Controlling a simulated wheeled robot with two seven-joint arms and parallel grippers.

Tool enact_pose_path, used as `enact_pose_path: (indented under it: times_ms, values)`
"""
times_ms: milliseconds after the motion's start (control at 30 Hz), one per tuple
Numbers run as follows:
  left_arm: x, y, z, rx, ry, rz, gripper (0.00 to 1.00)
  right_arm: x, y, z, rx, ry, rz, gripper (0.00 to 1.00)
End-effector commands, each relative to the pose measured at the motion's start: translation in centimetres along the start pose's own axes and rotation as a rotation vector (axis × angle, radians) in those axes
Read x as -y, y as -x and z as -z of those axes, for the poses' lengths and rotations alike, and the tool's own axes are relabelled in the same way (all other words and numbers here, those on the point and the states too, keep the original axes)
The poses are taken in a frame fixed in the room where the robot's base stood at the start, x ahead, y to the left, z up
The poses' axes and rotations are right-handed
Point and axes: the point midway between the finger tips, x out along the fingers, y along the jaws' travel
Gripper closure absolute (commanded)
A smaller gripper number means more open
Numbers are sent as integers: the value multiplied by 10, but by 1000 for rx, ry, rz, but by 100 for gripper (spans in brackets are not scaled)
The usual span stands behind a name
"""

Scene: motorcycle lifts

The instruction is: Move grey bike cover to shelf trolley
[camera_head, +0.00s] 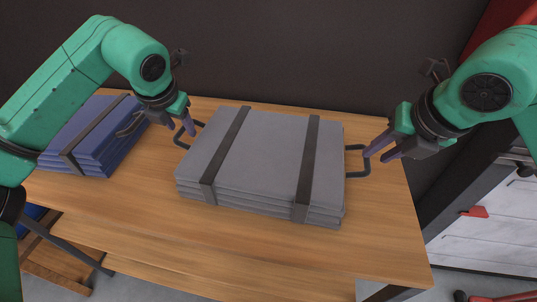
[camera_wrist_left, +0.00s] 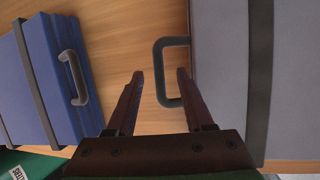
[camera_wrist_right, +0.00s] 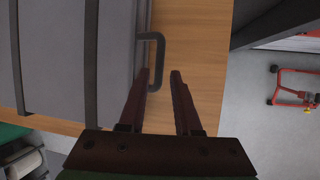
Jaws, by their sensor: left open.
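The grey bike cover (camera_head: 265,155) lies folded flat on the wooden table, bound by two dark straps, with a dark handle on each side. My left gripper (camera_head: 179,128) is open at its left handle (camera_head: 183,138); in the left wrist view the handle (camera_wrist_left: 160,75) reaches between the fingers (camera_wrist_left: 160,75). My right gripper (camera_head: 375,155) is at the right handle (camera_head: 362,172); in the right wrist view its fingers (camera_wrist_right: 162,75) stand apart with part of the handle (camera_wrist_right: 160,60) between them. The cover also fills the left of that view (camera_wrist_right: 55,60). I see no shelf trolley that I can identify.
A folded blue cover (camera_head: 90,145) with a strap and handle lies left of the grey one on the same table (camera_head: 150,205). A dark wall stands behind the table. A white and grey cabinet (camera_head: 490,235) and red parts are at the right.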

Motion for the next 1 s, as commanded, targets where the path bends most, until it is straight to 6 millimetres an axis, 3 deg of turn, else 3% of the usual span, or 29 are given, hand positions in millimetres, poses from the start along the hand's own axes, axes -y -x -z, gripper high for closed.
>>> enact_pose_path:
  times_ms: [100,300,633,700,767,1000]
  values:
    - [0,-24,1,-4,1,0,48,0,-24,1,-4,-1,1,68]
    - [0,-50,0,-1,2,0,48,0,-50,0,-1,-1,-1,68]
    - [0,-55,0,0,0,0,48,0,-55,0,0,-1,-1,68]
    - [0,-55,0,0,0,0,75,0,-54,0,0,-1,-1,95]
    - [0,-55,0,1,0,0,98,0,-54,0,0,-1,-1,100]
    - [0,-54,0,1,0,0,100,0,-54,0,1,-1,-1,100]
